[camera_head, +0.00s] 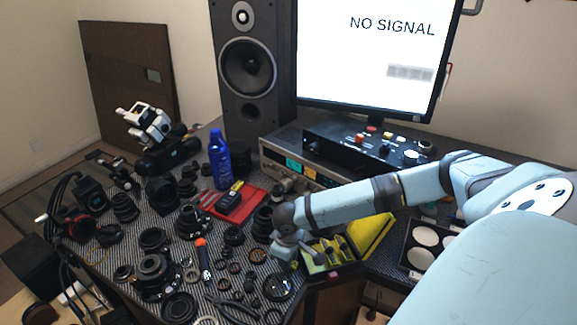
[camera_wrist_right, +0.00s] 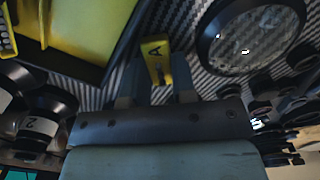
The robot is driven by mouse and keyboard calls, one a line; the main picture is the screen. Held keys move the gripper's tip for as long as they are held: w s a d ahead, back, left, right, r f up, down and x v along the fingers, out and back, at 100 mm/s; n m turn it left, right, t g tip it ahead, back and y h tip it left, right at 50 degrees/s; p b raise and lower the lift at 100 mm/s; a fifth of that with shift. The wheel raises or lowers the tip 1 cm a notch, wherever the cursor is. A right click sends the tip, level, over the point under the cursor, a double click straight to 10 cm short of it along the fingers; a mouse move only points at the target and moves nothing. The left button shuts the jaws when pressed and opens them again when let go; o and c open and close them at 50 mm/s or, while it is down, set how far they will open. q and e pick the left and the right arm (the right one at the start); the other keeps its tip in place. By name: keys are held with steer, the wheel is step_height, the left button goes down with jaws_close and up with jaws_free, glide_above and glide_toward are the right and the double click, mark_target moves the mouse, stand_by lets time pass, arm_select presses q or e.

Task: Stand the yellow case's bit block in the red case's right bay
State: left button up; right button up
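The yellow case (camera_head: 372,238) lies open at the front right of the mat; its yellow interior also shows in the right wrist view (camera_wrist_right: 75,30). A small yellow bit block marked "A" (camera_wrist_right: 157,62) sits between the fingers of my right gripper (camera_wrist_right: 155,78), outside the case and over the striped mat. The fingers appear closed on its sides. In the head view my right gripper (camera_head: 285,248) is just left of the yellow case, and the block is hidden. The red case (camera_head: 255,195) lies farther back, with a black block (camera_head: 229,200) in it. My left gripper is out of view.
Lenses and rings crowd the mat, including a large round lens (camera_wrist_right: 252,38) right of the fingers. A blue bottle (camera_head: 219,160) stands behind the red case. An instrument box (camera_head: 365,150) stands behind my right arm. A palette (camera_head: 425,240) lies right of the yellow case.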

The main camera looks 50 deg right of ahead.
jaws_close()
steer(key=shift+r, duration=0.15)
steer(key=shift+r, duration=0.25)
step_height(320, 180, up, 19)
steer(key=p, duration=0.2)
steer(key=shift+r, duration=0.15)
